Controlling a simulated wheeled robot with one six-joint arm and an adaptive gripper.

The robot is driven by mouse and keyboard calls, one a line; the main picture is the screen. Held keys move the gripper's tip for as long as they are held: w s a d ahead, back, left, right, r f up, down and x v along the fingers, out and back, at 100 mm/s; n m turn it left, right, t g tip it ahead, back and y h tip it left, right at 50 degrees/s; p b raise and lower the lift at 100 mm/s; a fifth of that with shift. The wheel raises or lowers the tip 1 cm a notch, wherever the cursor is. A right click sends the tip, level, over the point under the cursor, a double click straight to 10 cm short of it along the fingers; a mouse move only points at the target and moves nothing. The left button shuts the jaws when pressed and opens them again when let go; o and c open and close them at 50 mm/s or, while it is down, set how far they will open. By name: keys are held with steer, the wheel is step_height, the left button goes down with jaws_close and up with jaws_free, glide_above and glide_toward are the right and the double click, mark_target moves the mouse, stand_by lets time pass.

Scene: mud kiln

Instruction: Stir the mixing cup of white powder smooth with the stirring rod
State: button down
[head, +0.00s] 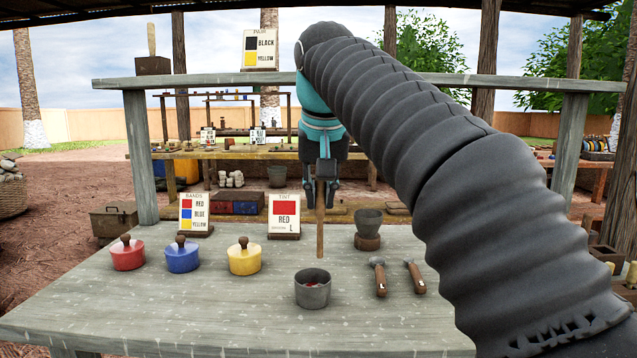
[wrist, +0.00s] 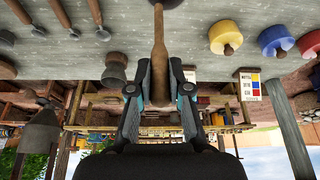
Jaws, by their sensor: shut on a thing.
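The mixing cup (head: 312,290) is a dark grey round cup standing upright near the front middle of the worktable. My gripper (head: 320,188) is shut on the stirring rod (head: 320,228), a plain wooden stick pointing straight down. The rod's lower end appears above and behind the cup, clear of its rim. In the wrist view the rod (wrist: 160,50) runs from between my fingers (wrist: 161,90) to the top edge, where a dark part of the cup is partly cut off.
On the worktable (head: 200,310) stand lidded red (head: 128,254), blue (head: 182,256) and yellow (head: 244,258) pots.

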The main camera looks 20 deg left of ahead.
mark_target(321, 233)
steer(key=shift+f+b, duration=2.5)
steer(key=shift+f, duration=1.4)
steer(key=shift+p, duration=0.5)
steer(key=shift+w, duration=0.1)
